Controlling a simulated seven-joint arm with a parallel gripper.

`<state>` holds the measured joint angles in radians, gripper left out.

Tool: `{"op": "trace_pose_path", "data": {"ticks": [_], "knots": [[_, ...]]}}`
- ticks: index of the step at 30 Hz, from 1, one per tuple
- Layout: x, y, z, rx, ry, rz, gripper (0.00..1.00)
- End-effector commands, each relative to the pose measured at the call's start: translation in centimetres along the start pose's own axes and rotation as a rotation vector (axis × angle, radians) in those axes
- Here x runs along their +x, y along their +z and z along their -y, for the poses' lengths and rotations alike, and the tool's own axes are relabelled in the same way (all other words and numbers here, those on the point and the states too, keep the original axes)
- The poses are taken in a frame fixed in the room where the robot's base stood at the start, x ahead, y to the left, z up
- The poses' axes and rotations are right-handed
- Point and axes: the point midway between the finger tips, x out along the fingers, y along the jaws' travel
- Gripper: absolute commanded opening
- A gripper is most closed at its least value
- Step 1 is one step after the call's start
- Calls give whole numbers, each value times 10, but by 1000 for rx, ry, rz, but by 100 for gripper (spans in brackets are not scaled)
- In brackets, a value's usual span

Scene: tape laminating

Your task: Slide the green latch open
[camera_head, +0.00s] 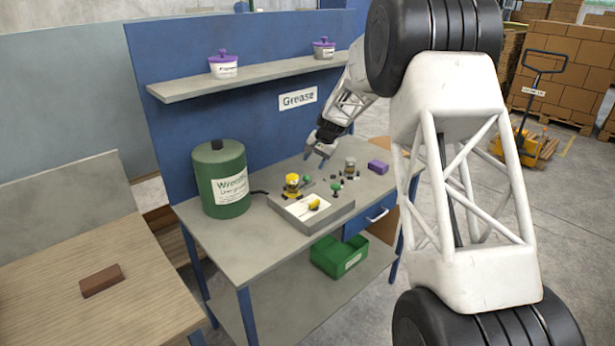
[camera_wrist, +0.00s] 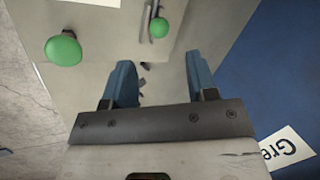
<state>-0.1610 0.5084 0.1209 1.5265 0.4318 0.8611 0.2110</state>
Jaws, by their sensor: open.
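In the wrist view a large round green knob (camera_wrist: 63,50) is at upper left and a smaller one (camera_wrist: 159,27) is at top centre, beside a thin metal part. I cannot tell which is the latch. My gripper (camera_head: 318,150) is above the back of the bench. In the wrist view its two blue fingers (camera_wrist: 159,62) are apart, with nothing held between them.
A blue back panel (camera_head: 250,115) with a shelf (camera_head: 245,77) rises behind.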

Motion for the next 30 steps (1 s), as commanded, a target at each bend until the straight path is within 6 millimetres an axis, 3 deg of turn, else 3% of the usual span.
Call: {"op": "trace_pose_path", "data": {"ticks": [8, 21, 30], "knots": [[9, 0, 0, 0, 0, 0, 53], [58, 0, 0, 1, 0, 1, 53], [77, 0, 0, 0, 0, -1, 53]]}}
